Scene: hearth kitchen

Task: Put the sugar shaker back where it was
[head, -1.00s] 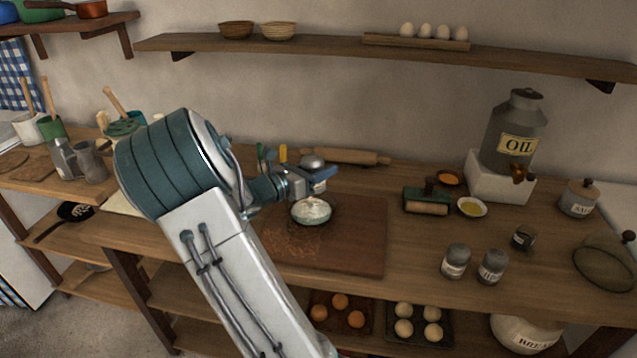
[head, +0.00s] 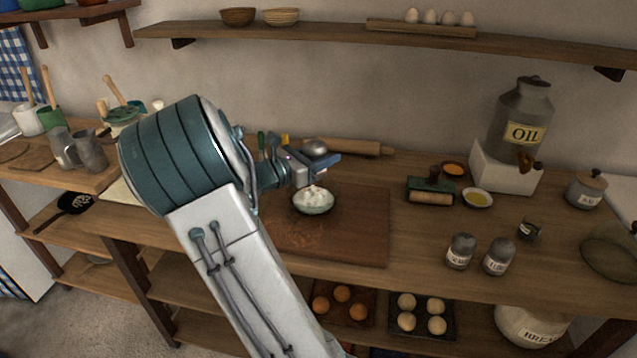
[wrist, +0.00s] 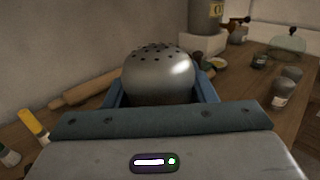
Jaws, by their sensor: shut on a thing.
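The sugar shaker (head: 315,148) shows as a grey metal dome at my gripper in the head view. In the wrist view its rounded, perforated top (wrist: 158,72) points up between the blue jaws. My gripper (head: 325,165) is shut on it and holds it above and just behind a small bowl (head: 314,208) heaped with white stuff. The shaker's lower part is mostly hidden by my gripper.
The bowl stands on a brown board (head: 360,235). A rolling pin (head: 362,148) lies behind my gripper. To the right are a roller tool (head: 431,190), a yellow-filled dish (head: 477,198), two labelled jars (head: 460,252) and an oil can (head: 520,120). Counter between board and jars is clear.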

